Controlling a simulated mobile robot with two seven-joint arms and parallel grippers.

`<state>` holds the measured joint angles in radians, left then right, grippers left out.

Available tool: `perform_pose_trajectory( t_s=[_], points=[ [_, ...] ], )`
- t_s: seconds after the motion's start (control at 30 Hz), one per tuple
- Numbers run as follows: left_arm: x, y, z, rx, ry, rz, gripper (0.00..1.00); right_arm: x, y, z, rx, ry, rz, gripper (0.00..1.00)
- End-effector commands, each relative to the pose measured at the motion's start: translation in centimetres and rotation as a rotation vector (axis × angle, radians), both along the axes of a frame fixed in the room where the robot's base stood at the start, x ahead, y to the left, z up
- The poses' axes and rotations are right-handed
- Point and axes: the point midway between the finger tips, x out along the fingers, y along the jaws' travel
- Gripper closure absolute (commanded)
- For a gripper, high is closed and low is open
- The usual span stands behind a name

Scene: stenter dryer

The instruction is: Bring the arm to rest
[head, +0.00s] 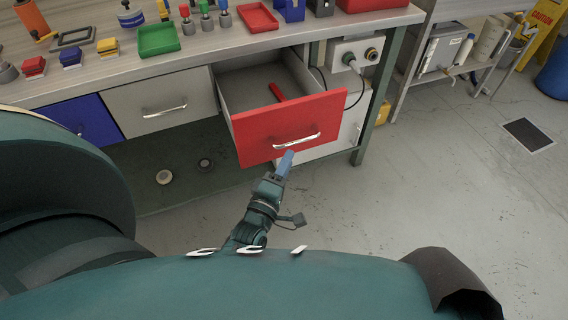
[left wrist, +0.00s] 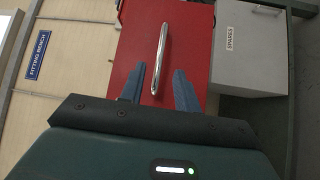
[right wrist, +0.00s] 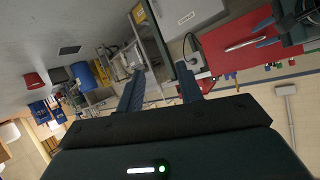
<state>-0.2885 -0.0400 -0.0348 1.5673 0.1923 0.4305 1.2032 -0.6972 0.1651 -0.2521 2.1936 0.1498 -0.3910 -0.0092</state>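My left gripper (head: 287,158) is in front of the open red drawer (head: 250,137), close to its silver handle (head: 297,141). In the left wrist view its two blue fingers (left wrist: 158,82) are apart, with the handle (left wrist: 160,55) between them in the picture. No finger visibly closes on the handle, though the exact gap in depth is unclear. My right gripper (right wrist: 160,82) is open and empty, its fingers apart. It is not clearly seen in the head view. The left gripper (right wrist: 268,30) also shows in the right wrist view.
A red object (head: 277,92) lies in the drawer. The workbench (head: 200,65) carries trays, blocks and small tools. A grey drawer (head: 160,108) and a blue drawer (head: 80,120) are left of the red one. Open floor (head: 430,190) is at right, near a shelf cart (head: 450,68).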

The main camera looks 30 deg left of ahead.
Motion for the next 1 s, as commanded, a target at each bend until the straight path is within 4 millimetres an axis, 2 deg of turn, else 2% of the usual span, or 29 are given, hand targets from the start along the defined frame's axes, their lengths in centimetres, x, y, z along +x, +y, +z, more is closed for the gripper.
perform_pose_trajectory(
  t_s=[0.37,0.47,0.57,0.63,0.7,0.8,0.9,1.0],
  points=[
    [0.0,0.0,0.0,0.001,0.0,0.0,0.68,0.2,-0.1,0.2,-0.001,-0.008,-0.001,0.64],
    [-0.4,-0.3,0.4,0.048,0.026,-0.012,0.68,0.4,-0.1,1.0,-0.003,-0.012,-0.001,0.64],
    [-1.6,-1.3,1.5,0.22,0.109,-0.057,0.68,0.6,-0.2,2.7,-0.018,-0.015,-0.001,0.64],
    [-3.2,-2.5,2.4,0.413,0.193,-0.118,0.68,0.5,-0.4,3.9,-0.04,-0.009,0.0,0.64],
    [-5.2,-3.7,3.2,0.636,0.276,-0.2,0.68,0.1,-0.9,3.7,-0.076,0.025,-0.001,0.64],
    [-8.4,-5.3,4.1,0.942,0.367,-0.335,0.68,-0.1,-1.3,4.4,-0.112,0.046,0.001,0.64],
    [-11.4,-6.4,5.0,1.194,0.414,-0.466,0.68,-0.3,-1.7,5.0,-0.14,0.06,0.003,0.64],
    [-13.5,-7.0,5.4,1.363,0.434,-0.565,0.68,-0.4,-1.9,5.2,-0.159,0.067,0.004,0.64]
  ],
)
